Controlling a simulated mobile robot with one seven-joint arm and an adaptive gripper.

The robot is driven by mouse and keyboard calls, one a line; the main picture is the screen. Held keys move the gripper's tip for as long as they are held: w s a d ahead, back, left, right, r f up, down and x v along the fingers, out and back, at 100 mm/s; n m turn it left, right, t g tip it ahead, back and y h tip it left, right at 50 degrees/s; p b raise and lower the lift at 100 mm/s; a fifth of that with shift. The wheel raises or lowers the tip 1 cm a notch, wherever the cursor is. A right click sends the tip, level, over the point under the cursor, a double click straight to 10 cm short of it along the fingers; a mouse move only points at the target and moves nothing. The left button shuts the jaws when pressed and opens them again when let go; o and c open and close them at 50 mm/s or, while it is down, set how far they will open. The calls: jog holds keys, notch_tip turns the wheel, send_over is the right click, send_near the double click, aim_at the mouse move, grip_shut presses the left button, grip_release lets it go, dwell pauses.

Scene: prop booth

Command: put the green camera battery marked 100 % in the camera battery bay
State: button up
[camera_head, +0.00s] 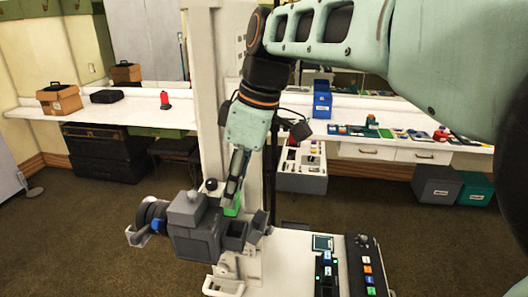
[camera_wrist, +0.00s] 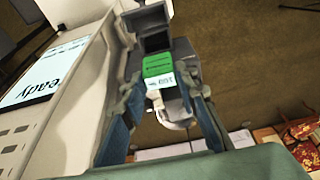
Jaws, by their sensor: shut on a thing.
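My gripper (camera_head: 234,186) points down behind the grey camera (camera_head: 190,228), shut on the green battery (camera_head: 233,207). In the wrist view my gripper's fingers (camera_wrist: 160,86) stand on either side of the green battery (camera_wrist: 158,65), whose white label reads 100, partly cut off. An open grey box-shaped bay (camera_wrist: 149,28) with a dark inside lies just beyond the battery. In the head view, open grey box shapes (camera_head: 236,232) stand at the camera's right side, close below the battery. I cannot tell whether the battery's lower end is inside a bay.
A white stand (camera_head: 290,262) with a small screen and a dark button panel (camera_head: 360,265) is right of the camera. A compartmented case (camera_head: 302,165) stands behind. A counter (camera_head: 400,137) with small items runs along the back.

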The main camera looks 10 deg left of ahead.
aim_at(238, 207)
jog(key=shift+w, duration=0.1)
jog(key=shift+f+b, duration=0.8)
jog(key=shift+f, duration=0.05)
jog(key=shift+f+b, duration=0.8)
jog(key=shift+f, duration=0.25)
jog(key=shift+d+f+b, duration=0.1)
jog(key=shift+f+b, duration=0.3)
jog(key=shift+f, duration=0.1)
jog(key=shift+f+b, duration=0.5)
jog(key=shift+f, duration=0.15)
jog(key=shift+f, duration=0.15)
dwell(0.4)
jog(key=shift+f+b, duration=0.55)
jog(key=shift+f, duration=0.05)
jog(key=o, duration=1.3)
jog(key=shift+c, duration=0.2)
